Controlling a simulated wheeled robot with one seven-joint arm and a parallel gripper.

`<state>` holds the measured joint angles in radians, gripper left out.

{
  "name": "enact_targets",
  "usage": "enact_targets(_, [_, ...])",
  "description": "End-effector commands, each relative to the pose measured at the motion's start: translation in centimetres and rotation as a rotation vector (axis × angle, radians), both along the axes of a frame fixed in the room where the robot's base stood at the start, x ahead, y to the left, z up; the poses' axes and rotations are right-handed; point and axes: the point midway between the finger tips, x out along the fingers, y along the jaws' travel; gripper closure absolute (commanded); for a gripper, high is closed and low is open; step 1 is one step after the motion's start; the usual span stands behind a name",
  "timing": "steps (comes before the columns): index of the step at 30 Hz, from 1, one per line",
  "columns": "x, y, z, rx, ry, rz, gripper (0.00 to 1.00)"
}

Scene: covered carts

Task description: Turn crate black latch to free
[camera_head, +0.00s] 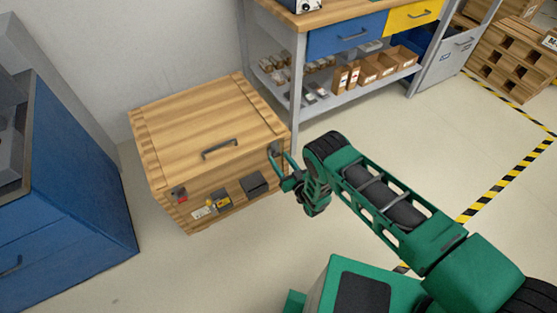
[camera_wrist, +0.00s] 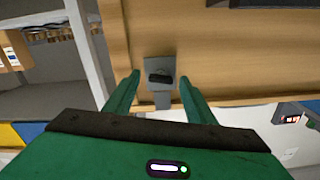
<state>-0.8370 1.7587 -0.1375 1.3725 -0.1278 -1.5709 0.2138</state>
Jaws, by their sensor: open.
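The wooden crate (camera_head: 185,130) stands on the floor against the wall, its lid down. In the wrist view, the black latch (camera_wrist: 160,78) is a small dark tab on a grey plate (camera_wrist: 160,64) fixed to the crate's wood (camera_wrist: 225,55). The tab lies crosswise in that picture, and a narrower grey strip runs below it. My gripper (camera_head: 277,160) is at the right end of the crate's front. In the wrist view its two green fingers (camera_wrist: 159,80) are apart, one on each side of the latch. I cannot tell whether they touch it.
A lid handle (camera_head: 220,149), a red latch (camera_head: 181,195), a yellow part (camera_head: 220,202) and a dark box (camera_head: 254,185) are on the crate. A blue cabinet (camera_head: 70,180) stands left. A workbench (camera_head: 330,15) stands behind right. Floor in front is clear.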

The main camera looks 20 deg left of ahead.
Motion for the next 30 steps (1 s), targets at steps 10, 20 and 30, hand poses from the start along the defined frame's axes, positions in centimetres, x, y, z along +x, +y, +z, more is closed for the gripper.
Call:
enact_targets(10, [0.2, 0.24, -0.02, -0.001, 0.001, 0.0, 0.52])
enact_targets(20, [0.22, 0.19, -0.04, -0.01, -0.011, 0.0, 0.91])
enact_targets(30, [0.27, 0.12, -0.06, -0.076, -0.087, -0.001, 0.91])
